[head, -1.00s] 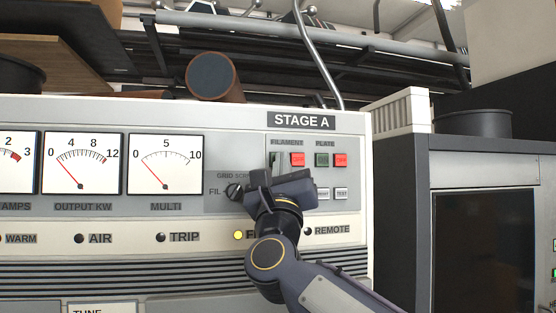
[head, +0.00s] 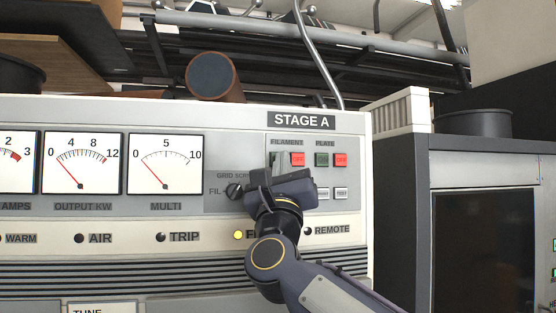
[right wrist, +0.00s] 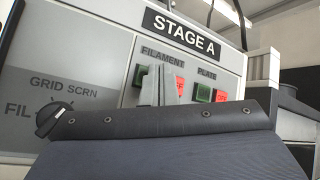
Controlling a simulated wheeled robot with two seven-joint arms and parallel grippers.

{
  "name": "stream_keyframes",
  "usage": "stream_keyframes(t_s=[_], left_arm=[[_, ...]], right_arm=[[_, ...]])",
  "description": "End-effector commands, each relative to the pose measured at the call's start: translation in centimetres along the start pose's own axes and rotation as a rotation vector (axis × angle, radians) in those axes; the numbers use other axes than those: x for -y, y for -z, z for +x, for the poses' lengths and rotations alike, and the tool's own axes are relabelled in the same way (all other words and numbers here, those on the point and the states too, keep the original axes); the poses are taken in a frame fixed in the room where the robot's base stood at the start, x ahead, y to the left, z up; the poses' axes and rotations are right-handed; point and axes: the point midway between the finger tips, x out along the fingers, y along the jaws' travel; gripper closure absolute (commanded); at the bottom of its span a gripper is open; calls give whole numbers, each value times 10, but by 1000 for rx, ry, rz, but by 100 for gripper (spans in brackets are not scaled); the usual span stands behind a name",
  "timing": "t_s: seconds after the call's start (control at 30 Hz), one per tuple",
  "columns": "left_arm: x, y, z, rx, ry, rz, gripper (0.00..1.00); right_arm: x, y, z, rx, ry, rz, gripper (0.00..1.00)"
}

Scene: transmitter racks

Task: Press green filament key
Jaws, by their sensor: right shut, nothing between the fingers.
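The green filament key (right wrist: 140,75) is on the STAGE A panel under the FILAMENT label, left of a red OFF key (right wrist: 180,88). In the right wrist view its right part is covered by my right gripper's fingers (right wrist: 161,86). In the head view my right gripper (head: 270,178) stands in front of the panel, just below the FILAMENT keys, and hides most of the green key. The fingers are shut and hold nothing. I cannot tell whether the fingertips touch the key. My left gripper is out of view.
A green plate key (head: 321,160) and a red plate key (head: 341,160) sit to the right. The GRID SCRN knob (head: 234,191) is close to the gripper's left. A yellow lamp (head: 238,235) is lit below. A dark cabinet (head: 405,200) stands at the right.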

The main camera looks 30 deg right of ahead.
Motion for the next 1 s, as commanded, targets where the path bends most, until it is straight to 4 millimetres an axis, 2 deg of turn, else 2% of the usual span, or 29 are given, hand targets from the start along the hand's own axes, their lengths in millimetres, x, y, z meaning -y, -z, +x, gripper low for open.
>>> stream_keyframes(t_s=[1.0], left_arm=[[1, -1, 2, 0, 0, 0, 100]], right_arm=[[-4, 4, 6, 0, 0, 1, 100]])
